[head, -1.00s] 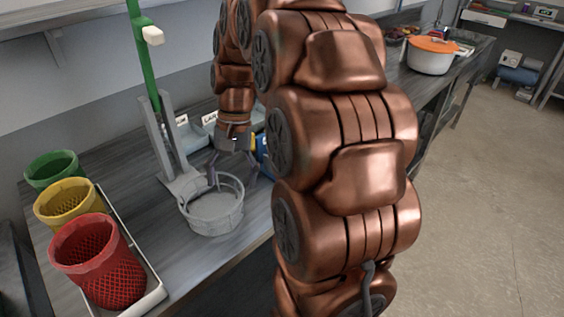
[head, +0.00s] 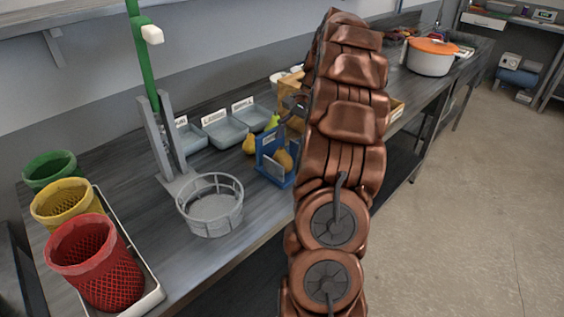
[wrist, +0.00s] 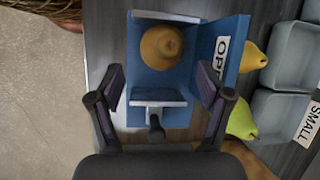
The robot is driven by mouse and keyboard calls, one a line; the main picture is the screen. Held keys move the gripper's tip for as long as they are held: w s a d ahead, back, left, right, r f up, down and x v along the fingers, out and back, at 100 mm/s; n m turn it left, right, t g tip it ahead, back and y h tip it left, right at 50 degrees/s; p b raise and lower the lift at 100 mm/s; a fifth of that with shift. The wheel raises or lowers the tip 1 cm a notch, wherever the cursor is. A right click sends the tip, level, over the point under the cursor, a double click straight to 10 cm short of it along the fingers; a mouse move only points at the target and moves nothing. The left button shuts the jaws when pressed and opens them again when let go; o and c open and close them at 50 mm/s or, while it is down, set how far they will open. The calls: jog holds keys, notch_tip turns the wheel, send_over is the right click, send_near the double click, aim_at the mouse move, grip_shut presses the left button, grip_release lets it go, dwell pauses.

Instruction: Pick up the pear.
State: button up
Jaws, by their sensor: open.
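A yellow-brown pear (head: 284,160) sits inside a blue open box (head: 270,170). The wrist view shows this pear (wrist: 161,46) from above, within the walls of the box (wrist: 185,113). A yellow pear (head: 249,146) and a green pear (head: 272,122) lie outside the box; the wrist view shows both, yellow (wrist: 253,58) and green (wrist: 242,122). My gripper (wrist: 160,82) is open and empty above the box, its fingers spread at either side, with the boxed pear beyond the tips. In the head view my arm partly hides the gripper.
Grey trays (head: 225,132) with labels stand behind the pears. A grey round basket (head: 212,207) stands left of the box, near the table edge. Red (head: 98,265), yellow (head: 66,203) and green (head: 50,171) baskets are far left. A white pot (head: 431,60) stands far right.

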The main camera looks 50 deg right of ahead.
aim_at(282, 161)
jog(key=shift+w+p+x, duration=0.1)
jog(key=shift+p+x, duration=0.5)
jog(key=shift+x, duration=1.25)
jog(key=shift+w+p+x, duration=0.15)
jog(key=shift+p+x, duration=0.45)
jog(key=shift+x, duration=1.3)
jog(key=shift+c, duration=0.2)
jog(key=c, duration=1.1)
jog(key=shift+r, duration=0.1)
